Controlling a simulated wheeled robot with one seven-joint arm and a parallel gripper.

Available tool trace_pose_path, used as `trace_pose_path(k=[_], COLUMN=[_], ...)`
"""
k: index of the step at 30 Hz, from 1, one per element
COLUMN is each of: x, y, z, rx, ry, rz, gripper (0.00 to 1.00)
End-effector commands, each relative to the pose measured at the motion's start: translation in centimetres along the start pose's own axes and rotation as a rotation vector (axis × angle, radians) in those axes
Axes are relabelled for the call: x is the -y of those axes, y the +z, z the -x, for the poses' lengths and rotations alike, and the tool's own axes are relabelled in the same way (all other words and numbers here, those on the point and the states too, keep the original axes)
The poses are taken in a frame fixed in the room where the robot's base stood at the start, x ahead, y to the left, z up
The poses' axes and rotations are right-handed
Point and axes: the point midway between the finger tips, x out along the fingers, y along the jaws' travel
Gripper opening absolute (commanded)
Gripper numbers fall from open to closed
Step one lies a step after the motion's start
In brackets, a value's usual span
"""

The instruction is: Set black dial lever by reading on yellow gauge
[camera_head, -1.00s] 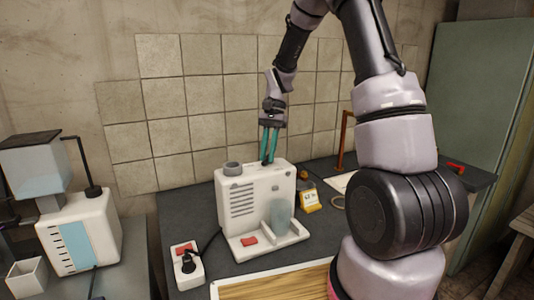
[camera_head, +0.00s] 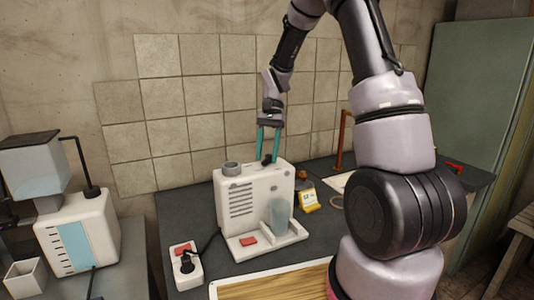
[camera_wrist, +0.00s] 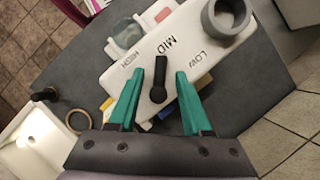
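The black dial lever (camera_wrist: 159,82) is on top of the white machine (camera_head: 256,208). In the wrist view it points toward the MID mark, with HIGH to the left and LOW to the right. My gripper (camera_wrist: 160,78) is open, its green fingers on either side of the lever with gaps between. The gripper (camera_head: 268,160) also shows just above the machine's top in the head view. The yellow gauge (camera_head: 308,201) stands right of the machine with a light display; its reading is too small to tell. A yellow piece shows partly hidden behind the left finger in the wrist view.
A grey ring (camera_wrist: 227,15) stands on the machine's top beside LOW. A glass (camera_head: 279,217) stands at the machine's front. A power socket (camera_head: 186,266) with a black plug is at left. A wooden board (camera_head: 270,285) lies in front. A tiled wall rises behind.

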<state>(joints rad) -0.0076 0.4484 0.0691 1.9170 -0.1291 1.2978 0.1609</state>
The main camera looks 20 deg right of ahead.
Motion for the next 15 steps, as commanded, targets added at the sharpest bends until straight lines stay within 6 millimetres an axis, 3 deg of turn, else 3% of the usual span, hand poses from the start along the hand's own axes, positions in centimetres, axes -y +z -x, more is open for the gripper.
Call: trace_pose_path(k=[7, 15], x=[0.0, 0.0], y=[0.0, -0.1], z=[0.9, 6.1], rx=[-0.001, -0.003], ry=[-0.001, -0.003], rz=[0.0, 0.0], gripper=[0.49, 0.49])
